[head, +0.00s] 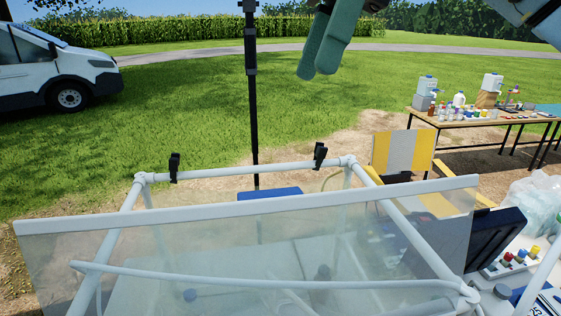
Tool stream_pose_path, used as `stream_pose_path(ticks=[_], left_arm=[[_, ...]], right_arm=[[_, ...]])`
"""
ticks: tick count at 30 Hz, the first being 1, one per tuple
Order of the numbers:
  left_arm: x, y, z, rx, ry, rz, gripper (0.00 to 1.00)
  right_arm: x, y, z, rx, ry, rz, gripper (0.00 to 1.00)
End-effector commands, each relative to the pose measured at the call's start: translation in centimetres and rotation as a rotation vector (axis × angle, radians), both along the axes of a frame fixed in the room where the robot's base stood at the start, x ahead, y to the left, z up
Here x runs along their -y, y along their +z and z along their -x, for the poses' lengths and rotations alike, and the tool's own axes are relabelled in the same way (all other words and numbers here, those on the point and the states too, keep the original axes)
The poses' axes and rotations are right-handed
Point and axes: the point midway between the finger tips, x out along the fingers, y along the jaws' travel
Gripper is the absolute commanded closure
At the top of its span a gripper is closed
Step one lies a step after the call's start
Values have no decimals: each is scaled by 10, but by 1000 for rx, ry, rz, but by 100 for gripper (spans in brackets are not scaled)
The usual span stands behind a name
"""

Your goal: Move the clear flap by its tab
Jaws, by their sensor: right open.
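The clear flap (60,255) is a see-through sheet across the front of a white tube frame (250,173). A pale bar (250,206) runs along its top edge, sloping up to the right. I cannot make out a separate tab on the flap. My right gripper (316,73) comes in from the top right, with its green fingers pointing down. It is open and empty, high above the frame and well apart from the flap. My left gripper is out of view. Things behind the flap show only hazily.
Two black clamps sit on the frame's back tube (250,173), and a dark pole (252,100) rises behind it. A dark panel (496,238), a rack of coloured caps (510,262) and a clear bag (535,205) are at right. Grass beyond is open.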

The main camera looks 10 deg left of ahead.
Motion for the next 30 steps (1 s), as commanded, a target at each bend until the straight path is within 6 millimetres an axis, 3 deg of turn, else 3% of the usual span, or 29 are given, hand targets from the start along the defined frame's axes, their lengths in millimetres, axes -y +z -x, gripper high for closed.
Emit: stream_pose_path(ticks=[10,18,24,30], left_arm=[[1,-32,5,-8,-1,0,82],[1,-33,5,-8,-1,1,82],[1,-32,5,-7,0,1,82],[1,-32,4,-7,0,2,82]], right_arm=[[-16,-55,20,0,10,3,47],[-30,-96,38,2,5,5,47],[-36,-114,45,1,2,3,47],[-38,-118,46,2,1,2,47]])
